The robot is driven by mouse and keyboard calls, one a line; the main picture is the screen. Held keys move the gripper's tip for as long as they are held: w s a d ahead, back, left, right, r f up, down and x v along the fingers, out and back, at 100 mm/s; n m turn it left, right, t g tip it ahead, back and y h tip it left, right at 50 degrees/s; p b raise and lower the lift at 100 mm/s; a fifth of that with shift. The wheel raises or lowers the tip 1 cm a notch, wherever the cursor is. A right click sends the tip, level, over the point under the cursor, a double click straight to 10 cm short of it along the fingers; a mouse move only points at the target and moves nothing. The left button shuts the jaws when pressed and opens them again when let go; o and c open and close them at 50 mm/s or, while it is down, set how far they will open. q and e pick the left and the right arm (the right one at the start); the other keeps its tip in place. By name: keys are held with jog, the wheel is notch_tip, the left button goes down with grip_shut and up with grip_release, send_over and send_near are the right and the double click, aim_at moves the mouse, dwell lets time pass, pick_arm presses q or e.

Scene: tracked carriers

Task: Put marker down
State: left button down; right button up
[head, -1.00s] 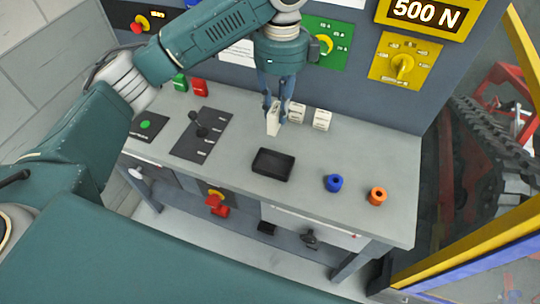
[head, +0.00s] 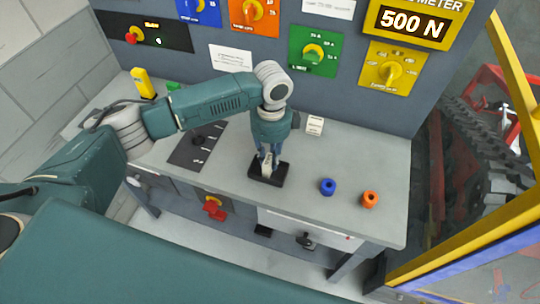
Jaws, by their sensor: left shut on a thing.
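My left gripper (head: 267,163) points down over the small black tray (head: 282,175) on the grey bench. It is shut on a small white block, the marker (head: 266,171), which shows between the fingers. The marker is upright, at the tray's middle. I cannot tell whether its lower end touches the tray floor. My right gripper is not in view.
Another white block (head: 314,125) stands behind the tray near the panel. A dark lever plate (head: 193,153) is on the left. Bench between tray and rings is clear.

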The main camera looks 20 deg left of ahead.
aim_at(271, 155)
pick_arm(q)
jog(key=c, duration=1.6)
grip_release()
jog(key=shift+f, duration=0.1)
jog(key=shift+o, duration=0.2)
jog(key=r+b, duration=0.1)
jog(key=r, duration=0.2)
jog(key=r+b, duration=0.1)
jog(key=r, duration=0.3)
jog(key=r+b, duration=0.1)
jog(key=r, duration=0.3)
jog(key=shift+w+d+r, duration=0.1)
jog(key=shift+w+r, duration=0.1)
jog(key=shift+w, duration=0.1)
jog(key=shift+r, duration=0.45)
jog(key=shift+s+f, duration=0.1)
